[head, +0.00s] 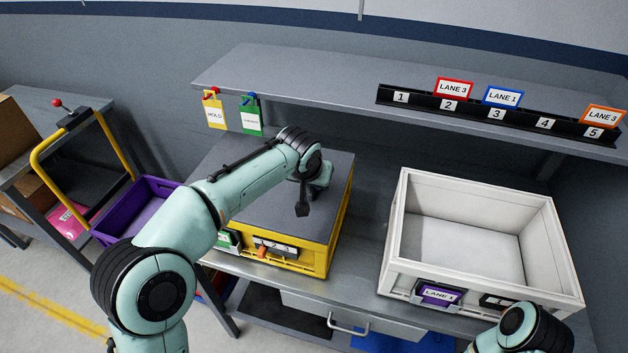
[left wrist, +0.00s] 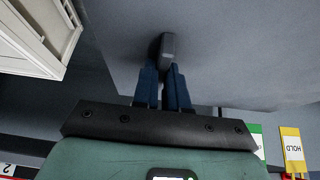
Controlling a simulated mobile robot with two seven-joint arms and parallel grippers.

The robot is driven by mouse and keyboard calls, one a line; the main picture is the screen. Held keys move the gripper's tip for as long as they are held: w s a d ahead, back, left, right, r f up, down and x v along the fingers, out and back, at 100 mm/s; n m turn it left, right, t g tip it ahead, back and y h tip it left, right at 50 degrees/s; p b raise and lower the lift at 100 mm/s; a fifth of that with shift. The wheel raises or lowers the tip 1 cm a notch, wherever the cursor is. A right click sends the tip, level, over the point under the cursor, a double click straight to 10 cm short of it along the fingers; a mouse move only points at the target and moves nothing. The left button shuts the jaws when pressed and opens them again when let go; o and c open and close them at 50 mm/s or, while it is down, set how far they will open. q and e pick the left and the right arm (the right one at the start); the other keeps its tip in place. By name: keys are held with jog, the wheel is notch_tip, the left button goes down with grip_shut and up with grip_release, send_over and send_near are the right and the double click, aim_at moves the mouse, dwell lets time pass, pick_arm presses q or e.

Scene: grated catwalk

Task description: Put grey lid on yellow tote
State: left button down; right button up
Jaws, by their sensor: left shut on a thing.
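The grey lid (head: 335,172) lies over the top of the yellow tote (head: 302,262) on the bench, left of centre in the head view. Its edges look roughly in line with the tote's rim; the far left part is hidden behind my arm. My left gripper (head: 302,206) is over the lid's middle. In the left wrist view its blue fingers (left wrist: 164,76) are closed on the lid's small dark grey handle (left wrist: 168,46), with the lid's flat surface (left wrist: 235,55) around it. My right arm shows at the lower right, but its gripper is out of view.
An empty white tote (head: 400,235) with a purple LANE 1 tag stands to the right on the bench. A shelf (head: 320,75) with a numbered rail (head: 470,112) and hanging HOLD tag (head: 213,112) is behind. A purple tote (head: 130,215) is at left.

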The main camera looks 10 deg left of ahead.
dwell(0.3)
pick_arm(q)
jog(key=c, duration=0.7)
grip_release()
jog(key=shift+r+p, duration=1.15)
jog(key=shift+r, duration=1.05)
jog(key=shift+r+p, duration=0.65)
jog(key=shift+r, duration=0.7)
jog(key=shift+f, duration=0.1)
pick_arm(e)
jog(key=w+r, duration=0.4)
jog(key=shift+w+r+t, duration=0.2)
jog(key=shift+r+t, duration=0.1)
jog(key=shift+r, duration=0.05)
pick_arm(q)
jog(key=shift+s, duration=0.1)
pick_arm(e)
jog(key=shift+s, duration=0.1)
